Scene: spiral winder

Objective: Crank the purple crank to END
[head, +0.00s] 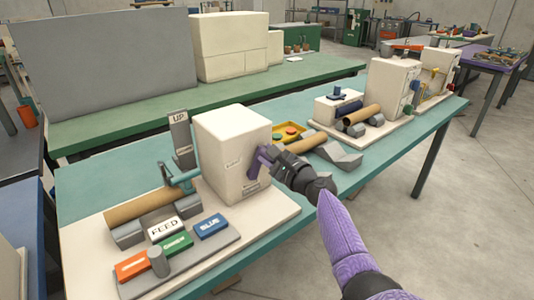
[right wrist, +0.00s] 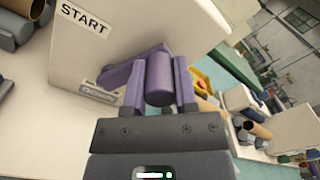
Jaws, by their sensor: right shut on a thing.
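The purple crank (head: 254,166) is on the right face of the cream winder box (head: 220,140). In the right wrist view its arm (right wrist: 120,76) slants down and left from its round handle (right wrist: 160,80). My right gripper (head: 269,153) is shut on the handle, with one finger on each side of it in the right wrist view (right wrist: 160,92). A START label (right wrist: 84,17) is on the upper part of that face. A second label (right wrist: 100,92), partly hidden and not clearly readable, is low beside the crank arm. My left gripper is not in view.
A brown tube (head: 140,208) lies on grey supports left of the box. FEED (head: 165,229), green (head: 174,246), orange (head: 133,266) and BLUE (head: 211,226) blocks stand in front. A yellow tray (head: 281,136) and grey wedge (head: 338,155) lie right of the box.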

